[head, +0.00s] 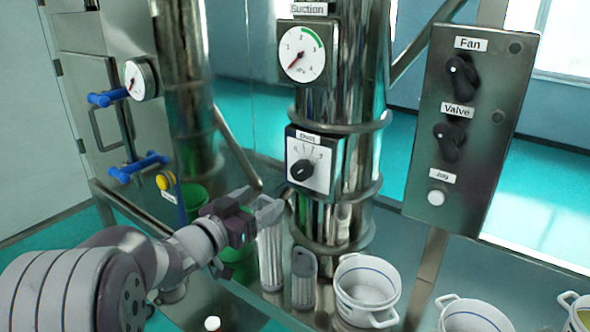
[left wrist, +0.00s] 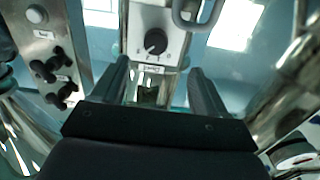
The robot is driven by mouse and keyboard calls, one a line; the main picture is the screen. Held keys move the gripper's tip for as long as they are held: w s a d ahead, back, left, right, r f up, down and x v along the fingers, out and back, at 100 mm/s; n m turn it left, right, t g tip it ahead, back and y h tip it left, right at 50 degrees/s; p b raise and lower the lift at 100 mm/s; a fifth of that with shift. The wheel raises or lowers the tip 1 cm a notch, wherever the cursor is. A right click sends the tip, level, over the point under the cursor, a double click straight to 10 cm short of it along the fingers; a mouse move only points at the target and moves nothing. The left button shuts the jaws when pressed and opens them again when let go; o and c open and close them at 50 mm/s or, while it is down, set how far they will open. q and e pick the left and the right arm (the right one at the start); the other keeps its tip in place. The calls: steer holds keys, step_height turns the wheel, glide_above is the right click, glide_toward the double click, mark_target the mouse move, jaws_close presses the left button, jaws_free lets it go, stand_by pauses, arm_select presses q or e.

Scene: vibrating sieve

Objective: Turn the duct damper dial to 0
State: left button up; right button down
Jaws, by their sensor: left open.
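The duct damper dial (head: 302,170) is a black knob on a white plate labelled "Duct" (head: 308,138), mounted on the shiny vertical duct. Its pointer mark and the scale figures are too small to read surely. The dial also shows in the left wrist view (left wrist: 156,42), upside down, ahead of my fingers. My left gripper (head: 262,203) is open and empty, below and left of the dial in the head view, and apart from it. In the left wrist view its two fingers (left wrist: 160,88) stand wide apart, with the dial beyond and between them. My right gripper is not in view.
The suction gauge (head: 302,54) sits above the dial. A steel panel (head: 470,115) with Fan and Valve knobs and a Jog button is at the right. A metal clamp ring (head: 340,127) circles the duct beside the dial plate.

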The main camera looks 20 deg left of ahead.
mark_target(297, 174)
arm_select(q)
steer(key=p+x, duration=0.1)
steer(key=x, duration=0.2)
steer(key=p+x, duration=0.1)
steer(key=x, duration=0.2)
steer(key=p+x, duration=0.1)
steer(key=x, duration=0.3)
steer(key=shift+d+r, duration=0.2)
steer(key=shift+r, duration=0.05)
steer(key=shift+w+d+r, duration=0.1)
steer(key=shift+w+d, duration=0.1)
steer(key=shift+d+r, duration=0.15)
steer(key=shift+w, duration=0.3)
steer(key=shift+w+f, duration=0.1)
steer(key=shift+f, duration=0.15)
steer(key=shift+c, duration=1.3)
steer(key=shift+r, duration=0.1)
steer(key=c, duration=0.8)
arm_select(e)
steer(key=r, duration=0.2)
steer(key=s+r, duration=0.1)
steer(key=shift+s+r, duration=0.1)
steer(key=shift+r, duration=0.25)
